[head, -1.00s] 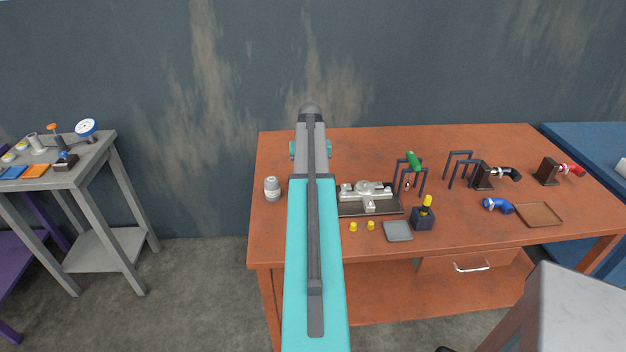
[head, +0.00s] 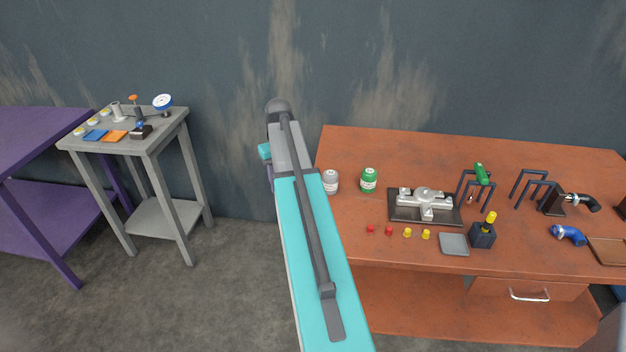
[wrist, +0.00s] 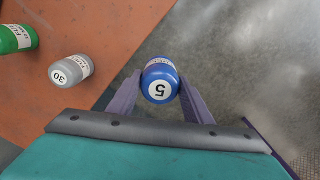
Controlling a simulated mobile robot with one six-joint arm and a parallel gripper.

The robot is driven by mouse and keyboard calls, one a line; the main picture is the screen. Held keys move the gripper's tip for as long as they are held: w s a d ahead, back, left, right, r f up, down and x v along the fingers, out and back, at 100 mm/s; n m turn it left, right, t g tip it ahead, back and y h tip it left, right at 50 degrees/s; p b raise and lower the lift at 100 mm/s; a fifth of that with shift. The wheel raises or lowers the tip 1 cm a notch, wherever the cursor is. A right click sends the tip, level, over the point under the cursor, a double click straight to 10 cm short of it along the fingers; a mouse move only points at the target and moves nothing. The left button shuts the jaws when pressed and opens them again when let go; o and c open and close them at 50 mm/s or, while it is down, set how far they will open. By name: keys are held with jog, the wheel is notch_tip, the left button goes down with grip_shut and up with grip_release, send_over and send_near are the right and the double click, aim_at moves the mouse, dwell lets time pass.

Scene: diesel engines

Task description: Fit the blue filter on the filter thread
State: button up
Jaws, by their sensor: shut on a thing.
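My gripper (wrist: 160,92) is shut on the blue filter (wrist: 159,83) in the wrist view. The filter's end shows a white disc with a 5, and it sits between the two purple fingers. It is held over the grey floor, just off the edge of the orange-brown bench. In the head view my arm hides the filter and most of my gripper. A metal housing (head: 428,204) on a dark tray stands on the bench. I cannot make out a filter thread on it.
A silver filter (head: 330,182) and a green filter (head: 369,180) stand on the bench's left part. Red and yellow caps (head: 407,232) lie along its front. A grey stand (head: 170,140) with small tools is at the left, beside a purple table (head: 40,150). Floor lies between.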

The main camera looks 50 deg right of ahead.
jog(key=w+a+n, duration=0.2)
jog(key=a+n, duration=0.1)
jog(key=a, duration=0.9)
jog(key=w+a+r+n+b, duration=0.1)
jog(key=w+a+n, duration=0.1)
jog(key=a, duration=1.1)
jog(key=w+a+n+b, duration=0.1)
jog(key=w+a+n, duration=0.2)
jog(key=a, duration=1)
jog(key=shift+a+r+n, duration=0.2)
jog(key=shift+r+n, duration=0.05)
jog(key=shift+n, duration=0.75)
jog(key=shift+s, duration=0.1)
